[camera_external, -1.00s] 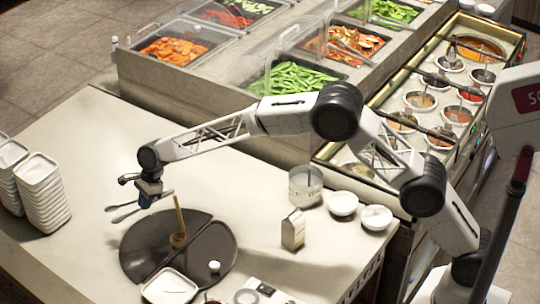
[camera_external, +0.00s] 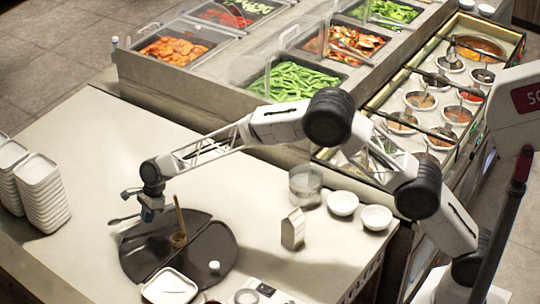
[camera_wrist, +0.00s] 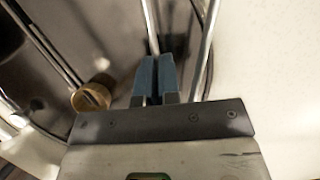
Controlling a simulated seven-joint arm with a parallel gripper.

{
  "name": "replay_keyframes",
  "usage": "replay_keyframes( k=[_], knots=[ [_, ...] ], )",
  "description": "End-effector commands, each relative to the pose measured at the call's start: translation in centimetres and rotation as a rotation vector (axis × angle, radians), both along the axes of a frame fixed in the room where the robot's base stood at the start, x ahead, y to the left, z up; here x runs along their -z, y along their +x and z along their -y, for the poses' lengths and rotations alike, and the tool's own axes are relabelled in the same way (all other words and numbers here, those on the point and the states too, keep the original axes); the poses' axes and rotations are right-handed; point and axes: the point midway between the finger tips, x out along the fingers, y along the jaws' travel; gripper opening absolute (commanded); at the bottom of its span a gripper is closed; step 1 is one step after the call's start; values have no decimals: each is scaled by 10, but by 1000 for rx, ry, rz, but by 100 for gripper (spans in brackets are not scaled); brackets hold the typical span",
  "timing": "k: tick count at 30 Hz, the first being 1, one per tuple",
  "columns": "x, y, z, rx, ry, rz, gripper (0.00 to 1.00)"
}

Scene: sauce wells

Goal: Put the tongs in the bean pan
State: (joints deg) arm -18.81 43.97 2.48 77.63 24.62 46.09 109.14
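My gripper (camera_external: 150,214) points down over the left side of the dark round two-part tray. Its blue fingers (camera_wrist: 156,80) are close together in the wrist view, with a thin metal arm of the tongs (camera_wrist: 151,25) running in between them. A second metal arm passes just right of the fingers. In the external view the silver tongs (camera_external: 122,219) stick out left of my gripper, low over the tray's edge; I cannot tell if they touch it. The bean pan (camera_external: 256,88) is sunk in the counter at the back, full of green beans (camera_external: 293,80).
A wooden-handled tool stands in a small brown cup (camera_external: 178,240) on the dark tray (camera_external: 215,245), close right of my gripper. A white dish (camera_external: 170,287), a carton (camera_external: 293,228), a clear container (camera_external: 305,183) and white bowls (camera_external: 342,203) stand nearby. Clear guards (camera_external: 262,65) rise around the bean pan.

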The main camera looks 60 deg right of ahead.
Motion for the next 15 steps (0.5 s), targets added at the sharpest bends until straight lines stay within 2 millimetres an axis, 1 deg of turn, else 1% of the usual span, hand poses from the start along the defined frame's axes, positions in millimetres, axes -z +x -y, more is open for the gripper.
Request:
replay_keyframes(
  k=[9, 12, 15],
  knots=[
    [30, 0, 0, 1, -1, -2, 0],
    [35, 0, 0, 0, -1, -1, 0],
    [37, 0, 0, 0, 0, 0, 0]
  ],
)
